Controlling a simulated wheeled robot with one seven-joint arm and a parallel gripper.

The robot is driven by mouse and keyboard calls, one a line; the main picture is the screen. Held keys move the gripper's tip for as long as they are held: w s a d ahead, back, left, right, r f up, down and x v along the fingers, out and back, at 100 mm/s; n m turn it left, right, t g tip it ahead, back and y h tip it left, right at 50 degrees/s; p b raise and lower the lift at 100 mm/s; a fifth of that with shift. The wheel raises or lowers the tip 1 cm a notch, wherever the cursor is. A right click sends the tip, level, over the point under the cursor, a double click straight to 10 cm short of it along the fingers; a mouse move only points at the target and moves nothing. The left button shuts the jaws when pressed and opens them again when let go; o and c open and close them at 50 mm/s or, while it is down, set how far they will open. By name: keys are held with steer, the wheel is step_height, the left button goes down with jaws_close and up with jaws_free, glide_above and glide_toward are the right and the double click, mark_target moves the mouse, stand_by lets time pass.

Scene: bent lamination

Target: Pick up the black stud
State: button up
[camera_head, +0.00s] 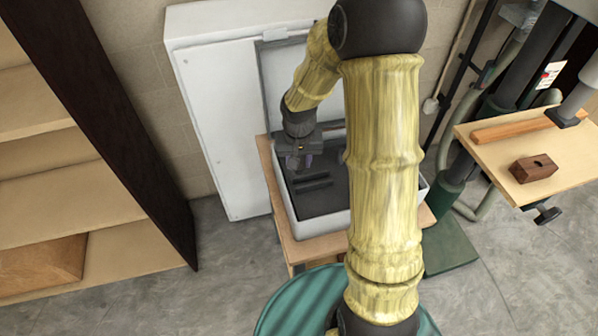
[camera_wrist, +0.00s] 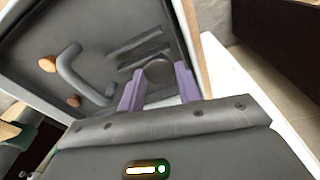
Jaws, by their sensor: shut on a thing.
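The black stud (camera_wrist: 158,71) shows as a dark rounded end between the two purple fingers of my gripper (camera_wrist: 160,68) in the wrist view. My gripper is shut on it, with a finger on each side. The rest of the stud is hidden. In the head view my gripper (camera_head: 299,162) is over the left back part of an open white box (camera_head: 294,218) with a dark floor. The stud cannot be made out there. I cannot tell whether it still touches the box floor.
Two dark bars (camera_head: 312,183) lie in the box near my gripper. The box stands on a small wooden table (camera_head: 270,180) against a white cabinet (camera_head: 217,120). A drill-press table (camera_head: 560,160) stands right.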

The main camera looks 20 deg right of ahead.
steer(key=shift+a+r, duration=0.1)
steer(key=shift+r, duration=1.2)
steer(key=shift+w, duration=0.1)
